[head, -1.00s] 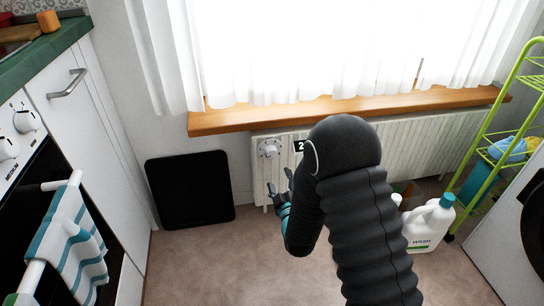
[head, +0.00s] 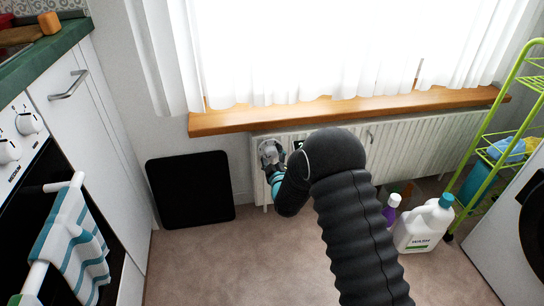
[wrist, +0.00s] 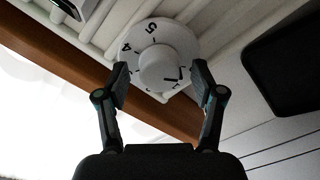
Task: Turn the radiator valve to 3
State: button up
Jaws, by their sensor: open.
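The radiator valve (wrist: 165,60) is a white round dial with a raised centre knob in the wrist view; the black numbers 5 and 4 show on its face, and other marks are partly hidden by the knob. My gripper (wrist: 160,78) is open, with one finger on either side of the knob. I cannot tell whether the fingers touch it. In the head view my gripper (head: 271,157) is at the left end of the white radiator (head: 430,145) and mostly covers the valve. A small dark display (head: 299,145) beside it is partly hidden by my arm.
A wooden sill (head: 400,107) and white curtain are above the radiator. A black panel (head: 190,190) leans on the wall at left. Carpet is clear at left.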

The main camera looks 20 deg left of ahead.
jog(key=c, duration=1.1)
jog(key=shift+f+b, duration=0.1)
jog(key=shift+b, duration=0.3)
